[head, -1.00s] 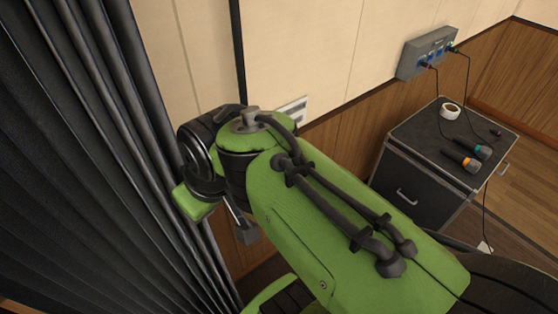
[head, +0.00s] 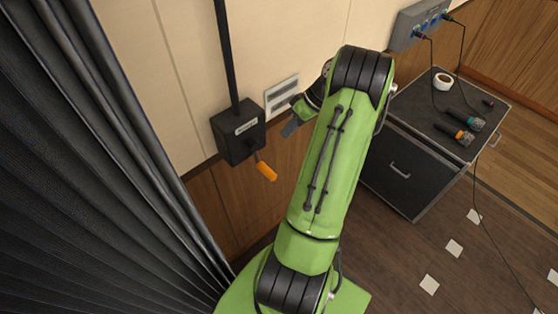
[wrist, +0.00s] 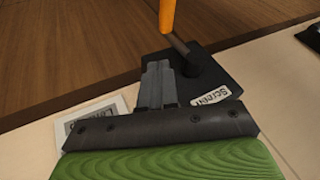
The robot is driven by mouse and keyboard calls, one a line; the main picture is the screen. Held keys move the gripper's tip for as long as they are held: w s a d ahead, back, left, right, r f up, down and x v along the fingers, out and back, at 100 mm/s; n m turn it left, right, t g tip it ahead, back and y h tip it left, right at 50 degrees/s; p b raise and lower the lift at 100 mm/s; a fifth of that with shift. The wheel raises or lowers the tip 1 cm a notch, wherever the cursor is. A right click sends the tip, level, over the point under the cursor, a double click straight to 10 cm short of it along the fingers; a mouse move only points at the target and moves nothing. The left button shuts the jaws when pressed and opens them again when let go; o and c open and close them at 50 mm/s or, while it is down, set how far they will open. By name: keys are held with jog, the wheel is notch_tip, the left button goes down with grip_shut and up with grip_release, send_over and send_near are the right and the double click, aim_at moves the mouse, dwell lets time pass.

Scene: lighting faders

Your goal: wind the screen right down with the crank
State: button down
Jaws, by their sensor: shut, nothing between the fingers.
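The crank box (head: 238,132) is a black box on the wall with a pale label, which reads "Screen" in the wrist view (wrist: 212,96). A crank with an orange handle (head: 266,171) sticks out from its lower part and points down to the right. The handle also shows at the top of the wrist view (wrist: 167,14). My gripper (head: 290,128) is to the right of the box, apart from the handle. In the wrist view my gripper (wrist: 157,66) is shut and empty, its fingers overlapping the box in the picture. The screen itself is not identifiable.
A black pole or conduit (head: 226,50) runs up from the box. A pale labelled wall plate (head: 282,97) is beside my gripper. A dark curtain (head: 100,150) fills the left. A black cabinet (head: 400,170) with microphones and tape stands right, below a grey socket box (head: 418,24).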

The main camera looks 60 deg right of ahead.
jog(key=s+d+f+t, duration=0.1)
jog(key=s+d+f, duration=0.3)
jog(key=s+f, duration=0.15)
jog(key=w+a+f+p, duration=0.1)
jog(key=w+a+f, duration=0.4)
jog(key=a, duration=0.3)
jog(key=shift+w+a+f+y+p, duration=0.2)
jog(key=shift+w+f+y+p, duration=0.15)
jog(key=shift+f, duration=0.3)
jog(key=shift+f, duration=0.1)
jog(key=shift+w+a+f+m+t+y+b, duration=0.15)
jog(key=shift+a+m+t+y+b, duration=0.2)
jog(key=shift+a+y+b, duration=0.3)
jog(key=shift+a, duration=0.2)
